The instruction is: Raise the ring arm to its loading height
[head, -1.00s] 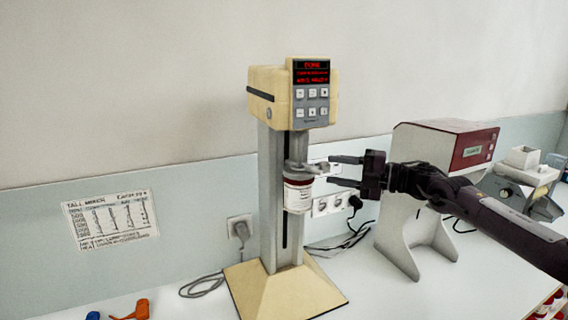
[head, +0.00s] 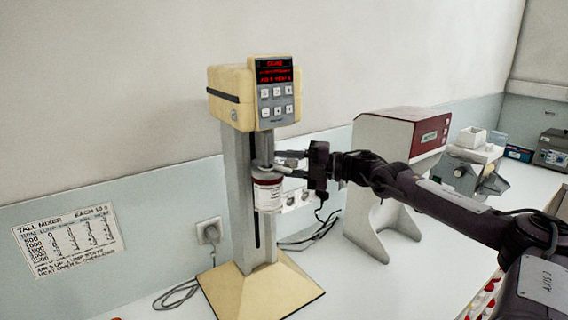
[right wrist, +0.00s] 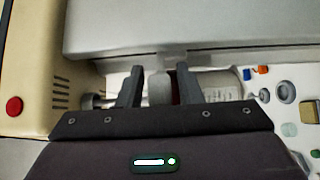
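The tall mixer has a cream head (head: 228,96) with a red display and keypad, on a grey column (head: 238,180) with a cream base. The ring arm (head: 262,166) sticks out from the column and carries a white jar (head: 268,193) with a dark red band and a label. My right gripper (head: 279,163) is at the ring arm, its fingers pointing left. In the right wrist view the fingers (right wrist: 158,88) are apart, on either side of a grey tab (right wrist: 160,86), with gaps showing. The jar (right wrist: 218,86) lies beyond the right finger. My left gripper is not in view.
A grey and dark red machine (head: 392,150) stands right of the mixer, behind my right arm. A grey device (head: 470,165) stands farther right. A chart (head: 68,240) hangs on the wall. Cables run behind the mixer.

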